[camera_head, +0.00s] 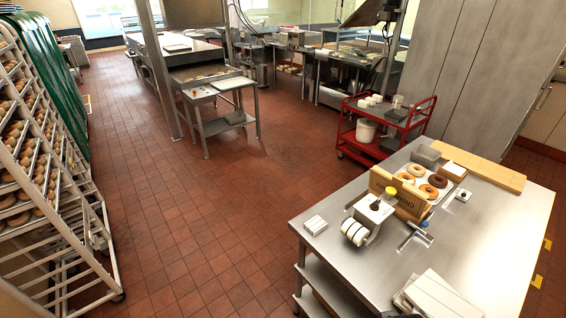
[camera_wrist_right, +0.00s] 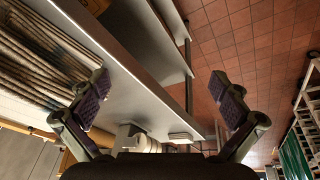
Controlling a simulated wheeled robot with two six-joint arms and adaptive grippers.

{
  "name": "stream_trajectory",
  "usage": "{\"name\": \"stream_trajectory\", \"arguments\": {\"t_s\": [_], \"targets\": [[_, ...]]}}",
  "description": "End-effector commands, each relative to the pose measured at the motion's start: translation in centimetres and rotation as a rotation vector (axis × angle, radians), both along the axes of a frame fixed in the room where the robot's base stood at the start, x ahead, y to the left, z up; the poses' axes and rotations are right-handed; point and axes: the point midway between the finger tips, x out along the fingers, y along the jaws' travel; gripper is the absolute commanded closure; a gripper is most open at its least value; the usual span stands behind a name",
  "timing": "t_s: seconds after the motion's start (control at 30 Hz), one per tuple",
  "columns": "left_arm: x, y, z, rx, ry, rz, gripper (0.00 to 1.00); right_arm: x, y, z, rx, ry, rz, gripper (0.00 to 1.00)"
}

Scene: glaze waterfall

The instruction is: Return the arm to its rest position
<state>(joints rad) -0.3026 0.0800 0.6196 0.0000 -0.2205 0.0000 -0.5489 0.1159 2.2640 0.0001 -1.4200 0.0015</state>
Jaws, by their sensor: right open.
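My right gripper (camera_wrist_right: 160,88) shows in the right wrist view with its two purple-padded fingers spread wide. Nothing is between them. The steel table's edge and lower shelves (camera_wrist_right: 150,75) appear behind and between the fingers, with the red tile floor to the right. In the head view I cannot make out either gripper, and my left gripper is in neither view.
The steel worktable (camera_head: 500,225) bears a tray of donuts (camera_head: 414,177), a cardboard box (camera_head: 408,199), a roll dispenser (camera_head: 365,218) and white stacked boxes (camera_head: 440,297). A red cart (camera_head: 388,128) stands behind it. A bakery rack (camera_head: 45,180) is at left. Tiled floor between is clear.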

Motion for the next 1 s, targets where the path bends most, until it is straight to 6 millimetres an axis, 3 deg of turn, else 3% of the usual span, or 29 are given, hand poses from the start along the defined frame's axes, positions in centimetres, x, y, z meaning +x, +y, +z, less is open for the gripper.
{"name": "stream_trajectory", "arguments": {"t_s": [0.03, 0.27, 0.37, 0.47, 0.5, 0.6, 0.7, 0.83, 1.0], "targets": [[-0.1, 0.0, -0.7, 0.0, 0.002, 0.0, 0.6, 0.1, -0.1, -2.2, 0.0, 0.01, -0.002, 0.0], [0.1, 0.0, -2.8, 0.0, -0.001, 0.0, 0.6, -0.3, -1.0, -12.3, 0.001, 0.043, -0.012, 0.0], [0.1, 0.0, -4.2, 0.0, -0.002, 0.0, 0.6, -1.4, -1.5, -18.7, 0.002, 0.065, -0.018, 0.0], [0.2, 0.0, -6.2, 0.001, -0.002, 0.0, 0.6, -3.9, -2.1, -26.9, 0.004, 0.094, -0.026, 0.0], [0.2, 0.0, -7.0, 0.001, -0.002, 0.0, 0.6, -5.3, -2.4, -30.3, 0.004, 0.108, -0.029, 0.0], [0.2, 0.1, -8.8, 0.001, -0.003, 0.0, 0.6, -9.8, -2.9, -37.8, 0.006, 0.138, -0.037, 0.0], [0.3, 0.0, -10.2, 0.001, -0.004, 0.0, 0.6, -14.6, -3.1, -43.1, 0.01, 0.162, -0.045, 0.0], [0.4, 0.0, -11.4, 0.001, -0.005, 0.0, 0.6, -19.4, -3.2, -46.8, 0.012, 0.183, -0.05, 0.0], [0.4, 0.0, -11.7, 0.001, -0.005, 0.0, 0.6, -22.0, -3.2, -48.0, 0.014, 0.192, -0.052, 0.0]]}}
